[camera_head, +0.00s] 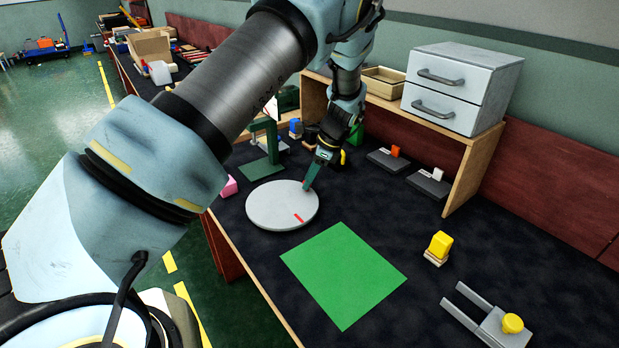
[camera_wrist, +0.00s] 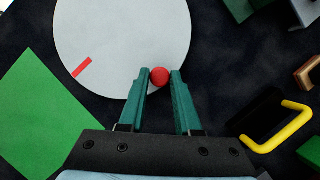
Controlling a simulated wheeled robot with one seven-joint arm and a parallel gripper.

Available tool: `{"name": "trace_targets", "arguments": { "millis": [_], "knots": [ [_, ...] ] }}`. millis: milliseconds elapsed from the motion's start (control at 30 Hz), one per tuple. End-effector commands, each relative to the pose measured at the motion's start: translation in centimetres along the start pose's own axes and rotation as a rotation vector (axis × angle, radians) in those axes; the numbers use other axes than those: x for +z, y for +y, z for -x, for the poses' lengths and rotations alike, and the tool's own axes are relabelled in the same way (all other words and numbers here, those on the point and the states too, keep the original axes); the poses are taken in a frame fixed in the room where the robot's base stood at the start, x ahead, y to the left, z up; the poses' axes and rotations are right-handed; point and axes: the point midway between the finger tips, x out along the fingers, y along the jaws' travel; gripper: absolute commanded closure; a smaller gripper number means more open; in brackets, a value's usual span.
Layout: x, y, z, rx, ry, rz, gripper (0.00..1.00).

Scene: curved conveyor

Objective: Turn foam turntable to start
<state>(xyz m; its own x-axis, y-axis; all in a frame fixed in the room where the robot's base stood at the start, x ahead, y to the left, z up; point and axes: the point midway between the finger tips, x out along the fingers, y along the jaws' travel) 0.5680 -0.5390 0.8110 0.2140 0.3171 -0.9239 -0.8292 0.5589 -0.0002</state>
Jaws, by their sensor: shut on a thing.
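The turntable (camera_head: 268,207) is a round light grey disc lying on the dark bench top, left of the green square. It also fills the upper left of the wrist view (camera_wrist: 115,40). A red stripe (camera_head: 299,218) marks its near right edge; in the wrist view the stripe (camera_wrist: 82,67) is at the disc's lower left. A small red knob (camera_wrist: 159,77) sits at the disc's rim. My gripper (camera_wrist: 159,79) is shut on the red knob, one green fingertip on each side of it. In the head view my gripper (camera_head: 307,187) is at the disc's right edge.
A green square (camera_head: 343,272) lies flat in front of the disc. A green stand (camera_head: 265,150) is behind it. A yellow handle (camera_wrist: 280,124) is right of my gripper in the wrist view. A yellow block (camera_head: 440,244) and a grey fork-shaped fixture (camera_head: 492,325) stand to the right.

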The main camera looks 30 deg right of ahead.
Motion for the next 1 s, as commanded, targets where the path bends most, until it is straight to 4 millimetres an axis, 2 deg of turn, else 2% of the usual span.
{"name": "trace_targets", "arguments": {
  "millis": [33, 233, 1000],
  "knots": [
    [0.01, 0.01, 0.01, 0.0, 0.0, 0.0, 0.79],
    [0.01, 0.01, 0.02, 0.0, 0.0, 0.0, 1.0],
    [0.01, 0.01, 0.03, 0.0, 0.0, 0.0, 1.0]
  ]
}}
